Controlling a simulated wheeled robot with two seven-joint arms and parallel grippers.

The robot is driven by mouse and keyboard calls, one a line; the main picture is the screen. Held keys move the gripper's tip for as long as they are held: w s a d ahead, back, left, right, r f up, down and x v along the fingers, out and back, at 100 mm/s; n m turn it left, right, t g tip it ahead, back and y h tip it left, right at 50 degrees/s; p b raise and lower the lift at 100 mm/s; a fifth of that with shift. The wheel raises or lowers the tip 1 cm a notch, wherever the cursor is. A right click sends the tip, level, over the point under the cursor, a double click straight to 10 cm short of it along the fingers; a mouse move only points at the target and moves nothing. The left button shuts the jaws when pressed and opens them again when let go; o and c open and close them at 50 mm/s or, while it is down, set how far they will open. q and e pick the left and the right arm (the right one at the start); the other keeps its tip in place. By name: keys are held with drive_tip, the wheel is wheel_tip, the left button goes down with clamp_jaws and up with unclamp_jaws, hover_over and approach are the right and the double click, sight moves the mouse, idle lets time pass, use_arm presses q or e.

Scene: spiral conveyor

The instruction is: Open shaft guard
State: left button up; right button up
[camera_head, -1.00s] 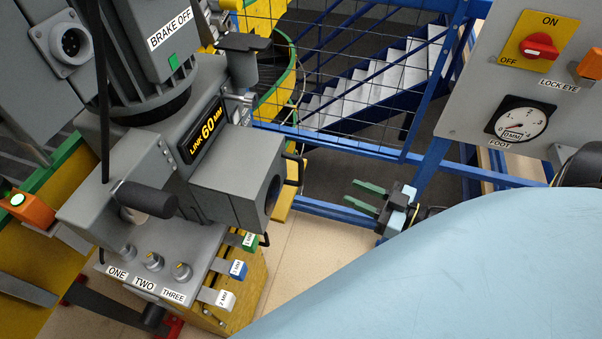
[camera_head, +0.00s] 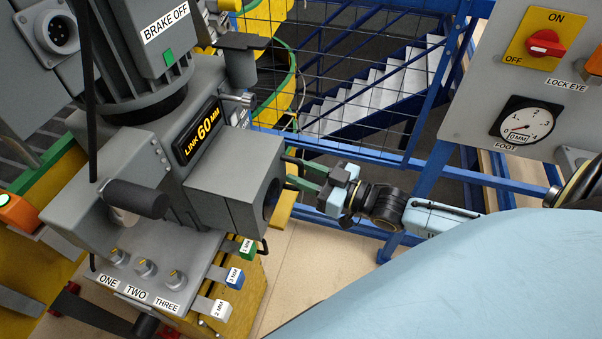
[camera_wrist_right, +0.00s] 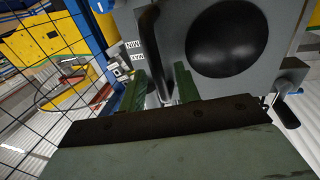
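The shaft guard appears to be the grey box-shaped housing (camera_head: 235,178) with a round dark opening, on the right side of the machine marked LINK 60 MM. In the right wrist view its grey face (camera_wrist_right: 175,28) fills the upper right, with a black round part and dark bar handles. My right gripper (camera_head: 287,171) has green fingers, parted, at the guard's right side. In the wrist view a dark bar handle (camera_wrist_right: 152,50) shows between the fingertips (camera_wrist_right: 160,74). I cannot tell whether they touch it. My left gripper is not in view.
Knobs labelled ONE, TWO, THREE (camera_head: 145,268) and coloured tags (camera_head: 234,278) sit below the guard. A blue mesh fence (camera_head: 345,75) stands behind. A grey panel (camera_head: 480,95) with a red switch and gauge stands right. My light-blue body part covers the lower right.

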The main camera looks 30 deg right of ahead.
drive_tip(key=shift+w+a, duration=0.2)
drive_tip(key=shift+w, duration=0.15)
clamp_jaws()
drive_tip(key=shift+s, duration=0.1)
